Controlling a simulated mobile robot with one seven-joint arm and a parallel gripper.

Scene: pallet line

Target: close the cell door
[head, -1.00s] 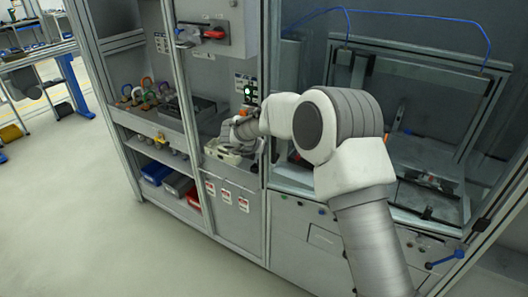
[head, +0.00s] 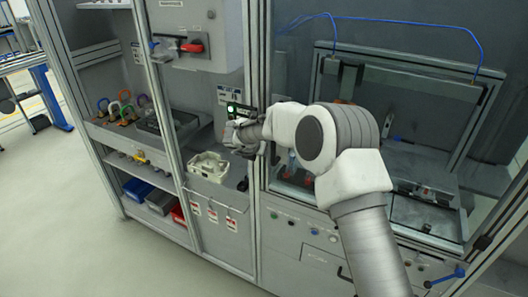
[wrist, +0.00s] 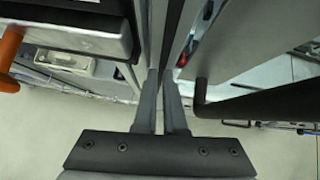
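The machine cell takes up the right of the head view, with glazed panels in metal frames. I take the large clear panel (head: 420,125) to be the cell door; how far it stands open I cannot tell. My gripper (head: 234,136) is at the post left of the cell, in front of a panel with a green light. In the wrist view my gripper's two fingers (wrist: 161,75) lie close together with only a narrow slit between them, and no held object shows. A black bar handle (wrist: 250,103) stands right of the fingers, apart from them.
A white tray-like part (head: 208,167) sits on the shelf left of the cell. A red-handled switch box (head: 192,45) is above it. Several coloured padlocks (head: 122,103) stand further left. An orange handle (wrist: 10,55) is close at the wrist view's left. The floor (head: 70,230) at left is clear.

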